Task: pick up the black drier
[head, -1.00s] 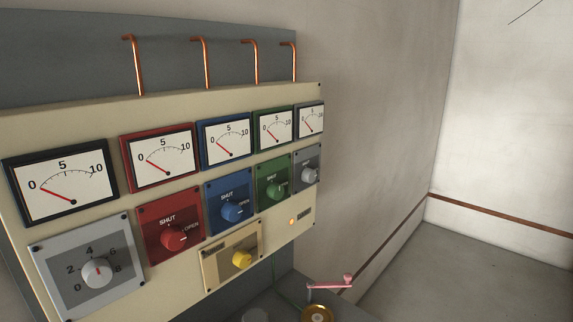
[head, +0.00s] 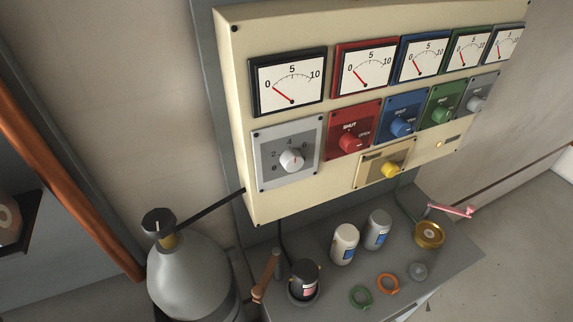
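A black canister with a small pale pink label, apparently the black drier (head: 304,278), stands upright at the bottom of the head view. It is on the grey bench (head: 330,305) below the panel, with its base in or on a dark round ring or cup; I cannot tell which. Neither of my grippers is in view, and nothing touches the canister that I can see.
A wooden-handled lever (head: 266,276) stands close left of the canister, beside a large grey gas cylinder (head: 190,280). To its right are two white canisters (head: 345,243), green (head: 360,297) and orange (head: 388,284) rings, and a brass pot (head: 429,234). The meter panel (head: 240,120) overhangs behind.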

